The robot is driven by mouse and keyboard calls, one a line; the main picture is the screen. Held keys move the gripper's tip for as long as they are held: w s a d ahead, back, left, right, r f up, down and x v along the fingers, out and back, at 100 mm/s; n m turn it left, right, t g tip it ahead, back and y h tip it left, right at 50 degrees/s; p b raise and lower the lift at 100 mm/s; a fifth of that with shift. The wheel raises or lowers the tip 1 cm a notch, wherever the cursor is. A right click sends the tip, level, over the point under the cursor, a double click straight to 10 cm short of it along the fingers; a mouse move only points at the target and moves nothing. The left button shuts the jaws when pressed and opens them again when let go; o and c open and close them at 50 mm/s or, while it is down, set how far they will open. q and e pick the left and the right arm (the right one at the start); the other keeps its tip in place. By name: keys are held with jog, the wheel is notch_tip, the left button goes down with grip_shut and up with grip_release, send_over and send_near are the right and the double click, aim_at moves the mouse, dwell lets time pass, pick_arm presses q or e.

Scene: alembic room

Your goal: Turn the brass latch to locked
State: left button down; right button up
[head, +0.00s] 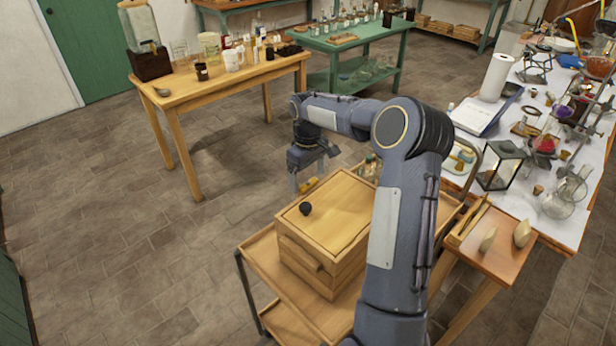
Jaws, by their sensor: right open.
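A wooden box (318,262) with a lid and a dark round knob (305,208) stands on a wooden cart. A small brass-coloured piece (308,185), which looks like the latch, shows at the box's far left edge, just below my right gripper. It is too small to tell which way it is turned. My right gripper (307,178) points down with its fingers apart, close to the brass piece. I cannot tell whether the fingers touch it. My left gripper is not in view.
The wooden cart (262,266) has a dark metal frame. A lantern (500,165) and glassware stand on the white-topped bench at right. A wooden table (215,86) with jars and a mug is at the back left. The tiled floor at left is clear.

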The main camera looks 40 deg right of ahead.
jog(key=shift+f, duration=0.75)
jog(key=c, duration=1)
